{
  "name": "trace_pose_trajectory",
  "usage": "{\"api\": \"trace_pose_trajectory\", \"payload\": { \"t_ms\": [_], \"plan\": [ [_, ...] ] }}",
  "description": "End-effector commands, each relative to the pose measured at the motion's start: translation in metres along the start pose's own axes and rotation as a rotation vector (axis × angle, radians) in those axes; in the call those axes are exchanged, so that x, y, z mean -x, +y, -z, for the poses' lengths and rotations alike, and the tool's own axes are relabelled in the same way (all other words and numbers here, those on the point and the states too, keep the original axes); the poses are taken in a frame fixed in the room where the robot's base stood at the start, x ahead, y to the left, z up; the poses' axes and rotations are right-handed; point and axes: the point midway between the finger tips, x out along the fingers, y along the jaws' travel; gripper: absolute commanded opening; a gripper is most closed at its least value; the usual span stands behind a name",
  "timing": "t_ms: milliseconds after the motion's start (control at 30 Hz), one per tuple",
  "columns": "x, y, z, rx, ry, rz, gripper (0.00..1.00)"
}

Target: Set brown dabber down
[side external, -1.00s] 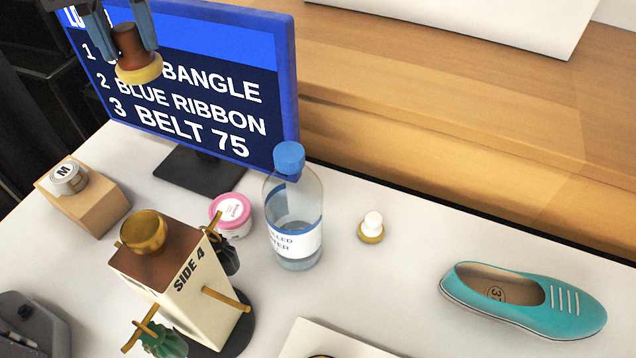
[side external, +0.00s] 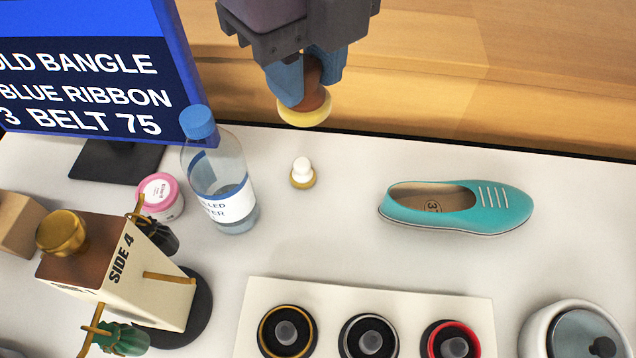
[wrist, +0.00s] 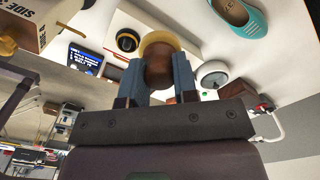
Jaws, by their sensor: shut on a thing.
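The brown dabber (side external: 316,98), with a brown handle and a pale yellow pad, is held in my gripper (side external: 307,88). The pad faces down and is clear of the table in the side view. My gripper's two blue-grey fingers are shut on the handle. The wrist view also shows the dabber (wrist: 158,66) between the fingers, its yellow pad partly hidden behind the handle. In the side view it appears above and behind a small white-topped dabber (side external: 302,172) that stands on the white table (side external: 320,240).
A water bottle (side external: 225,190) and pink tub (side external: 160,195) stand left of the small dabber. A teal shoe (side external: 470,208) lies to the right. A white board with several ringed wells (side external: 370,285), a pot (side external: 530,335) and a block stand (side external: 150,270) are in front.

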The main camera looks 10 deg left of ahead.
Motion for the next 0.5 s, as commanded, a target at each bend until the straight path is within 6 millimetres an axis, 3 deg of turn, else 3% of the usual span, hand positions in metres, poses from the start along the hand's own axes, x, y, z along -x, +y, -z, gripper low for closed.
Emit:
{"api": "trace_pose_trajectory", "payload": {
  "t_ms": [67,333,500],
  "plan": [
    [-0.008,-0.003,0.016,0.001,0.000,-0.001,0.05],
    [-0.041,-0.002,0.015,0.006,-0.001,-0.003,0.05],
    [-0.087,-0.002,0.015,0.005,0.000,-0.007,0.05]
  ]
}}
